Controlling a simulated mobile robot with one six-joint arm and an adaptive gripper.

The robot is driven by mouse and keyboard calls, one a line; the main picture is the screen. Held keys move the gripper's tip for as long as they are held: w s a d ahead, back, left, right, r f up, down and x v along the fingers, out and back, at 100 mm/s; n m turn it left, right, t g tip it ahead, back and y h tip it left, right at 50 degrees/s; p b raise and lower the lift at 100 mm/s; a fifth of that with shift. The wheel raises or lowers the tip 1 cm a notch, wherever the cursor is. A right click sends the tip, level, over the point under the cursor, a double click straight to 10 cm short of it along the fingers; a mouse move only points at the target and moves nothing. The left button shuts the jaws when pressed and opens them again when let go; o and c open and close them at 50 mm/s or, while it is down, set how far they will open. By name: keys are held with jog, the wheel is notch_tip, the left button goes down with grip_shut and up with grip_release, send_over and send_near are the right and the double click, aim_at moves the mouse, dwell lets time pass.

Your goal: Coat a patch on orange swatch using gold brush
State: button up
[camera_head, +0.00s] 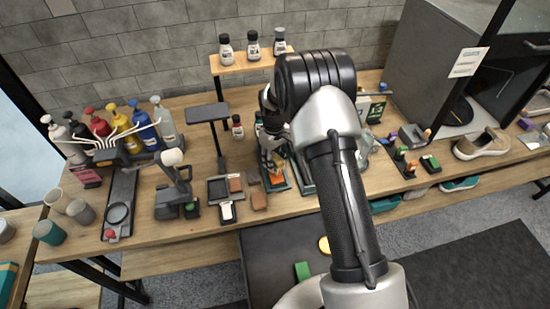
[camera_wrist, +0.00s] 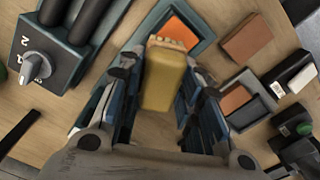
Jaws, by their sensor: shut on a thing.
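My gripper (camera_wrist: 166,85) is shut on the gold brush (camera_wrist: 165,78), a blocky gold-yellow handle between the two fingers. Its pale bristle end (camera_wrist: 166,43) points away from me, toward the orange swatch. The orange swatch (camera_wrist: 181,29) lies in a dark teal tray on the table, partly hidden behind the brush. The bristles overlap the swatch's near edge in the wrist view; I cannot tell whether they touch it. In the head view my gripper (camera_head: 270,158) is low over the table at the swatch (camera_head: 277,179), and my arm hides much of this area.
A brown block (camera_wrist: 247,40) and a tray with a brown patch (camera_wrist: 236,101) lie right of the swatch. A black-and-white brush (camera_wrist: 294,78) is farther right. A device with a knob (camera_wrist: 36,66) stands at left. Pump bottles (camera_head: 127,131) stand on the table's left.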

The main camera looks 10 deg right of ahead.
jog(key=shift+s+f, duration=0.45)
jog(key=shift+s, duration=0.55)
jog(key=shift+s+f, duration=0.4)
jog(key=shift+s, duration=0.65)
jog(key=shift+s+f, duration=0.45)
jog(key=shift+s, duration=0.55)
jog(key=shift+r+p, duration=0.15)
jog(key=shift+p, duration=0.15)
jog(key=shift+w+r+p, duration=0.3)
jog(key=shift+r+p, duration=0.25)
jog(key=shift+r, duration=0.1)
jog(key=shift+w+r+p, duration=0.3)
jog(key=shift+r+p, duration=0.2)
jog(key=shift+r, duration=0.1)
jog(key=shift+s+r+p, duration=0.1)
jog(key=shift+r+p, duration=0.9)
jog(key=shift+r, duration=0.55)
jog(key=shift+r, duration=0.15)
notch_tip(320, 180, up, 3)
jog(key=shift+f+p, duration=0.1)
jog(key=shift+p, duration=0.85)
jog(key=shift+p, duration=1.2)
